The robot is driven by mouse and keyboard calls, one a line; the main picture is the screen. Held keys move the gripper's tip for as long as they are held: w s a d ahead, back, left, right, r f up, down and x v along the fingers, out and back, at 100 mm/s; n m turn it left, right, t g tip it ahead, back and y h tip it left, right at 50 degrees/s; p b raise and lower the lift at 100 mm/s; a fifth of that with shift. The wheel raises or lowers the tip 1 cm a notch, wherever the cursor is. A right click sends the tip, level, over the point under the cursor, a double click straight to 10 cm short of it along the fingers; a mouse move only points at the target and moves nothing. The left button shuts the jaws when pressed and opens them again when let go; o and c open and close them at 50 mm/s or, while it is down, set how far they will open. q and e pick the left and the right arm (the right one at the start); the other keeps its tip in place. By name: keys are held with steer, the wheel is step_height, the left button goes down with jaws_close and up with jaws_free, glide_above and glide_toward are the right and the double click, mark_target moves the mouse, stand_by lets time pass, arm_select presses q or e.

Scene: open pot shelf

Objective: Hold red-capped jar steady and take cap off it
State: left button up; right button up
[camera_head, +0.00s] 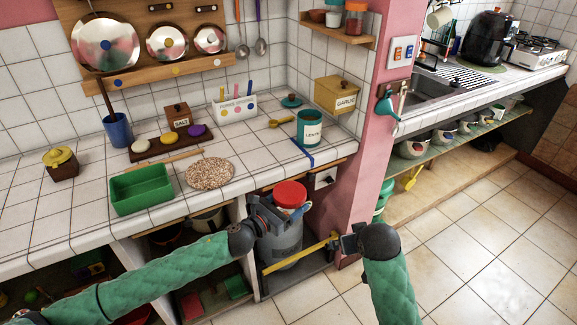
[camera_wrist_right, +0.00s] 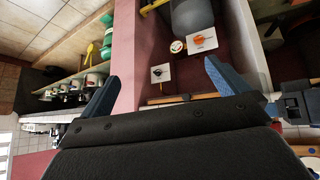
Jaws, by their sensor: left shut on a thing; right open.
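The red-capped jar shows in the head view mainly by its round red cap (camera_head: 290,194), which is on top. Most of the jar's body is hidden by my left gripper and the cap. My left gripper (camera_head: 272,214) is shut on the jar just below the cap, in front of the counter edge. My right gripper (camera_head: 338,243) is open and empty, lower and to the right of the jar, apart from it. Its two blue fingers stand wide apart in the right wrist view (camera_wrist_right: 160,90), with nothing between them. I cannot make out the jar in that view.
A grey cylinder (camera_head: 280,243) stands below the jar, behind a yellow bar (camera_head: 300,254). A pink wall (camera_head: 357,180) rises behind my right gripper. The tiled counter holds a green tray (camera_head: 141,191), a round cork-like mat (camera_head: 209,174) and a teal canister (camera_head: 310,128). Floor at right is clear.

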steer(key=w+a+r+n+t+y, duration=0.1)
steer(key=w+a+r+n, duration=0.35)
steer(key=r, duration=0.75)
steer(key=w+a+r+n+t+y, duration=0.1)
steer(key=w+a+r+n, duration=0.1)
steer(key=w+a+r, duration=0.7)
steer(key=w+a+r+n+t+y, duration=0.1)
steer(key=w+a+r+n, duration=0.15)
steer(key=a+r, duration=1)
steer(key=m+g+h, duration=0.3)
steer(key=g+h, duration=0.1)
steer(key=g, duration=0.5)
glide_above(289, 192)
steer(key=w, duration=0.2)
steer(key=f, duration=1.6)
steer(key=shift+a+f, duration=0.1)
steer(key=shift+a, duration=0.1)
steer(key=shift+s+f+m+g, duration=0.1)
steer(key=shift+s+m+g, duration=0.7)
steer(key=shift+s+g, duration=0.1)
steer(key=shift+s+d+m, duration=0.1)
steer(key=shift+d+m, duration=0.05)
steer(key=shift+m, duration=0.35)
steer(key=shift+f, duration=4)
